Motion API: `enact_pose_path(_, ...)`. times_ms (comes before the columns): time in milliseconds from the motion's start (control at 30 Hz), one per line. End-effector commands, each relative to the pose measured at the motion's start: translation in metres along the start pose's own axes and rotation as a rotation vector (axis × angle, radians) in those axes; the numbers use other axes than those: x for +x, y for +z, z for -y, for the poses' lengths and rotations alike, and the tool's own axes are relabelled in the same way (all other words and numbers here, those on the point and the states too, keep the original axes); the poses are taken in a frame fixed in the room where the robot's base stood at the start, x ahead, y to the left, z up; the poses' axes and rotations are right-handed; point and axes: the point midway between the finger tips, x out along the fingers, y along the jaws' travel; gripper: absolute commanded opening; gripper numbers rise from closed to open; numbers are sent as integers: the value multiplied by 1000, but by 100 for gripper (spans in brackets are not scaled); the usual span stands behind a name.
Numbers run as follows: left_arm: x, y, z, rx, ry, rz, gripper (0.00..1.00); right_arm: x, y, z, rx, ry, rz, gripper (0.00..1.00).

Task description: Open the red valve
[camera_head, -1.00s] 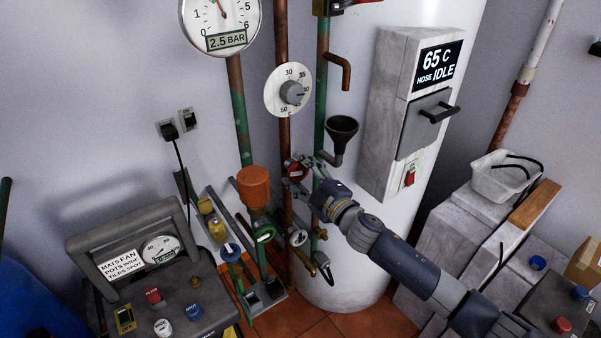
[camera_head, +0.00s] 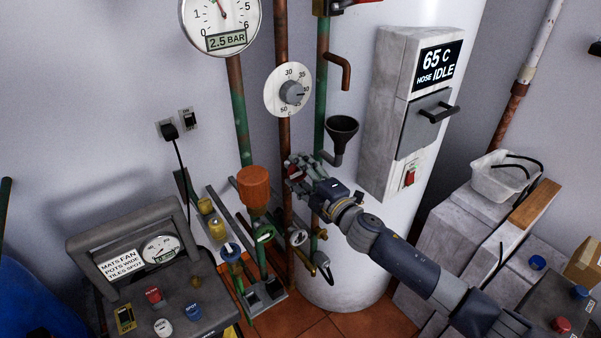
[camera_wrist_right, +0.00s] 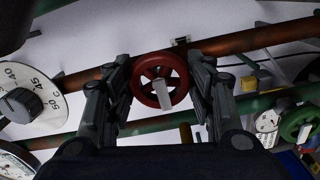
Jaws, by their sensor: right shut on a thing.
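The red valve (camera_wrist_right: 160,80) is a round red handwheel with spokes, mounted on a copper pipe. It sits between the two fingers of my right gripper (camera_wrist_right: 161,88) in the right wrist view, and the fingers are shut on its rim. My left gripper is not in view.
A grey dial (camera_head: 292,92) is above the valve and a black funnel (camera_head: 342,133) is to its right. Green pipes, an orange cap (camera_head: 255,186) and a green handwheel (camera_head: 264,236) crowd the lower left. A white cylindrical tank (camera_head: 350,270) stands right behind my arm.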

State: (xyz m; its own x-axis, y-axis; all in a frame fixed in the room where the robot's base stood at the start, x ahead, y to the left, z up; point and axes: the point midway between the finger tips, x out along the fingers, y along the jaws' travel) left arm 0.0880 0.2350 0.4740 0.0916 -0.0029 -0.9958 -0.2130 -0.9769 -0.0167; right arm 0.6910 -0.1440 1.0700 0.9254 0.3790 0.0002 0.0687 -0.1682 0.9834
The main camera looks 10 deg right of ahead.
Motion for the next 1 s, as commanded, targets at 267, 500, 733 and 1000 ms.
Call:
enact_pose_path(267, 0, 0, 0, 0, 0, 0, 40, 0, 0, 0, -4, 0, 0, 71)
enact_pose_path(500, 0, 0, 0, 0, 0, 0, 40, 0, 0, 0, -2, 0, 0, 71)
enact_pose_path(733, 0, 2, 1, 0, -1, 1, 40, -12, 0, 2, -1, -2, 0, 71)
enact_pose_path(1000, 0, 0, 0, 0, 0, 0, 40, -63, 0, 2, -3, -4, 0, 71)
